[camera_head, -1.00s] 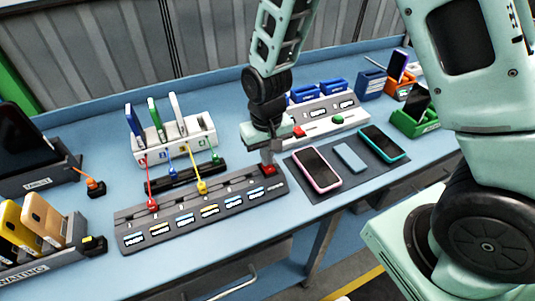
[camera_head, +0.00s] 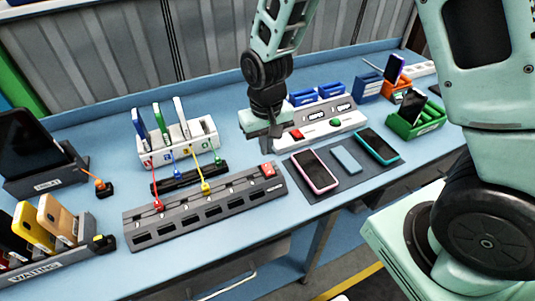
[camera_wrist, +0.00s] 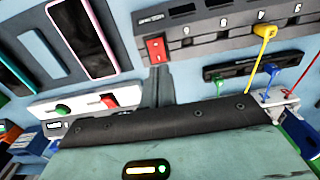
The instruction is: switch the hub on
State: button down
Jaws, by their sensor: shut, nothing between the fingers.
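The hub is a long dark grey strip (camera_head: 205,211) on the blue bench, with a row of windows along its front that now look dark. A red rocker switch (camera_head: 267,170) sits at its right end and also shows in the wrist view (camera_wrist: 156,48). A red plug (camera_head: 157,204) and a yellow plug (camera_head: 205,188) stand in its sockets. My gripper (camera_head: 273,145) is shut and empty, raised above and behind the switch, apart from it. In the wrist view, its fingers (camera_wrist: 160,88) point towards the switch.
Behind the hub, a white rack (camera_head: 180,144) holds several phones, with a black strip (camera_head: 188,179) before it. A white panel (camera_head: 335,127) with red and green buttons stands close to my gripper. Phones lie on a dark mat (camera_head: 325,195) at the right.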

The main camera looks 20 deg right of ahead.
aim_at(266, 166)
notch_tip(266, 166, up, 8)
jog(key=b, duration=0.1)
jog(key=shift+w+d+r, duration=0.15)
jog(key=shift+r, duration=0.05)
jog(key=s+t+p, duration=0.1)
jog(key=s+p, duration=0.2)
jog(key=p, duration=0.2)
jog(key=shift+t, duration=0.4)
jog(key=shift+f, duration=0.1)
jog(key=f+p, duration=0.1)
jog(key=f, duration=0.3)
jog(key=w+f+p, duration=0.1)
jog(key=f, duration=0.4)
jog(key=w+f+p, duration=0.1)
jog(key=f, duration=0.3)
jog(key=shift+w+f+p, duration=0.25)
jog(key=shift+f+p, duration=0.05)
